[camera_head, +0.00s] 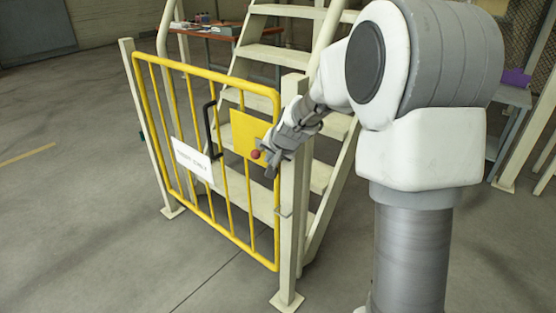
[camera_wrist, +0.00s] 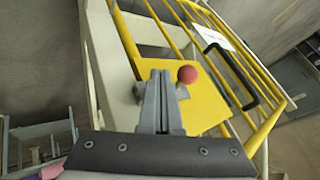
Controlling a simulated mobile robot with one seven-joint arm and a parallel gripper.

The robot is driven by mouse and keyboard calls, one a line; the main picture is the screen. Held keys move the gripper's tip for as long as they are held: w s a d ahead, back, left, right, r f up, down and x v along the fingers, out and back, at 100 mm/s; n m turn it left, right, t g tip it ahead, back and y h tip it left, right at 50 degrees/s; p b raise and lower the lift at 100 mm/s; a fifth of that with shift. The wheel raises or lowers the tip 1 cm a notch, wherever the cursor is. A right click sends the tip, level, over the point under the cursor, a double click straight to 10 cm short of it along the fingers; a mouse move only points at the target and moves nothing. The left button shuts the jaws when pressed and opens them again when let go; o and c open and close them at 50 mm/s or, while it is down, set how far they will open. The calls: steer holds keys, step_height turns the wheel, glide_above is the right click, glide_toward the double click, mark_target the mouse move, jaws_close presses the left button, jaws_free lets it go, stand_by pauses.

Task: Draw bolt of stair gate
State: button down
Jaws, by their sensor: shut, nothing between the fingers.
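The yellow stair gate (camera_head: 207,75) stands across the foot of the cream stairs, in line with the cream post (camera_head: 291,200) on its right. A yellow plate (camera_head: 245,130) fills part of the gate near that post. The bolt's red knob (camera_head: 256,154) sticks out at the plate's lower part; it also shows in the wrist view (camera_wrist: 187,74). Grey bolt metal (camera_wrist: 181,92) shows below the knob, partly hidden by my fingers. My gripper (camera_head: 271,172) is shut and empty, its fingertips close beside the knob on the post side. I cannot tell whether they touch the bolt.
A black handle (camera_head: 209,130) and a white sign (camera_head: 192,160) are on the gate left of the plate. A second cream post (camera_head: 148,130) stands at the gate's far left. A table with items (camera_head: 215,33) is behind. The floor in front is clear.

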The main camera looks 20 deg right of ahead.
mark_target(256, 151)
steer(key=shift+w+a+r, duration=0.15)
steer(key=shift+w+a, duration=0.3)
steer(key=shift+a, duration=0.05)
steer(key=shift+w+a+p, duration=0.55)
steer(key=shift+w+p, duration=0.15)
steer(key=shift+w, duration=0.05)
steer(key=shift+w+a+p, duration=0.5)
steer(key=shift+w+p, duration=0.2)
steer(key=shift+r, duration=0.1)
